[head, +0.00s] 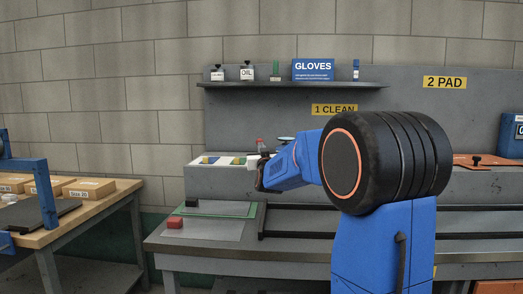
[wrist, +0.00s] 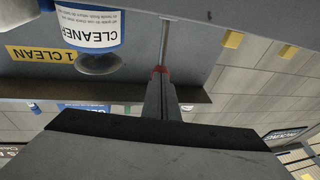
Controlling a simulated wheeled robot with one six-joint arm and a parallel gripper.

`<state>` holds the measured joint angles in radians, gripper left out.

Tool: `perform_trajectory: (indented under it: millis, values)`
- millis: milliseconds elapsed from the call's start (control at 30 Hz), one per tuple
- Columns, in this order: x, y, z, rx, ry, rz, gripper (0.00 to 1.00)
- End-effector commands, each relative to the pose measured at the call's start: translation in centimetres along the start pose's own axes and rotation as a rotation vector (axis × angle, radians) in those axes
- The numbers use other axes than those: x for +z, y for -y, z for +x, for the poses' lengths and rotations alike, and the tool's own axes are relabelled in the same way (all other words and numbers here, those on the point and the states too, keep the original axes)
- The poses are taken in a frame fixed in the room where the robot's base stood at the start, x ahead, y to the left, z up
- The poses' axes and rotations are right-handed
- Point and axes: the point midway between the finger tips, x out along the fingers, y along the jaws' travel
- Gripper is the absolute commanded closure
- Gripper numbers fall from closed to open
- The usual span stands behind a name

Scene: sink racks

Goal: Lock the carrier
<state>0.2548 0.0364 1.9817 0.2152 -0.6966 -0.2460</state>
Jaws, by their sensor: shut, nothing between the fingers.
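My gripper (head: 257,164) is over the back part of the bench in the head view, left of my blue arm. In the wrist view, its narrow grey fingers (wrist: 160,98) are together with nothing between them. A thin grey rod with a red end (wrist: 160,70) shows right at the fingertips; I cannot tell whether they touch. A small red piece (head: 260,143) also shows just above the gripper in the head view. I cannot make out which thing is the carrier, or its lock; my arm hides part of the bench.
A white strip with coloured blocks (head: 216,160) lies left of my gripper. A cleaner bottle (wrist: 90,28) is near in the wrist view. A shelf (head: 292,85) hangs above. A wooden table (head: 103,205) stands left.

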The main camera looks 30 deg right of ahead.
Motion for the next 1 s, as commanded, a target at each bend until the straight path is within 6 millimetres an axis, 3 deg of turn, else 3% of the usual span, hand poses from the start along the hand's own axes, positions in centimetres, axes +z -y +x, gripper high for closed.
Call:
perform_trajectory:
  millis: [367, 1000]
  values:
    - [-0.3, -0.1, 0.3, 0.000, 0.032, 0.006, 1.00]
    - [-1.5, -0.5, 2.8, -0.001, 0.257, 0.051, 1.00]
